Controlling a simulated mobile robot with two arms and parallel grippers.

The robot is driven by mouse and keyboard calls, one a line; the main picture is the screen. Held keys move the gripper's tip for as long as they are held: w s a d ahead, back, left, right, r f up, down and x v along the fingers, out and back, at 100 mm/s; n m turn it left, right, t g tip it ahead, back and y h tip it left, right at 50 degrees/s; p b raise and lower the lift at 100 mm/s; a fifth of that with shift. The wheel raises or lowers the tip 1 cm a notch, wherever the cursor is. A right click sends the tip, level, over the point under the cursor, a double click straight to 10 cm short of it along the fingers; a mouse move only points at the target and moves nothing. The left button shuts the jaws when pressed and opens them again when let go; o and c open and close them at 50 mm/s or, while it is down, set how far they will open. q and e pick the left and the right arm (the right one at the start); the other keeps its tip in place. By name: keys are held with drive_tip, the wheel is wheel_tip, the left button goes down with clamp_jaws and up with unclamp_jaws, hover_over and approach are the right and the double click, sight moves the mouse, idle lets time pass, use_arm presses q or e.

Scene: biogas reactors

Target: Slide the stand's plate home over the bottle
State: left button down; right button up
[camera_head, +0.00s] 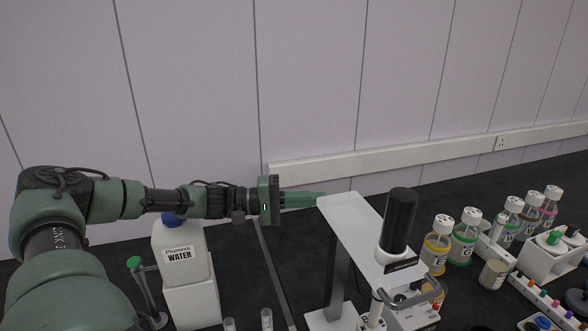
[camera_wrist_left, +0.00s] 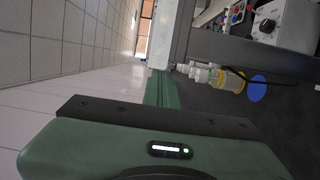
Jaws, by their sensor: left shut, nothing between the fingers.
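The stand's white plate (camera_head: 350,218) lies level on a dark column, with a black cylindrical motor (camera_head: 400,220) upright on its right part. The plate also shows as a white slab in the left wrist view (camera_wrist_left: 168,35). My left gripper (camera_head: 322,197) is shut and empty, its green fingertips at the plate's far left end; I cannot tell whether they touch it. The fingers also show in the left wrist view (camera_wrist_left: 160,88). Below the motor is a bottle (camera_head: 432,292) with orange on it, largely hidden by the plate and a grey curved part. My right gripper is not in view.
Several capped bottles (camera_head: 464,238) stand right of the stand on the black bench. A white water canister (camera_head: 182,262) stands at the left, under my left arm. A wall trunking runs behind.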

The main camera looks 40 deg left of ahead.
use_arm(q)
wheel_tip(320, 180, up, 20)
drive_tip(key=p, duration=0.1)
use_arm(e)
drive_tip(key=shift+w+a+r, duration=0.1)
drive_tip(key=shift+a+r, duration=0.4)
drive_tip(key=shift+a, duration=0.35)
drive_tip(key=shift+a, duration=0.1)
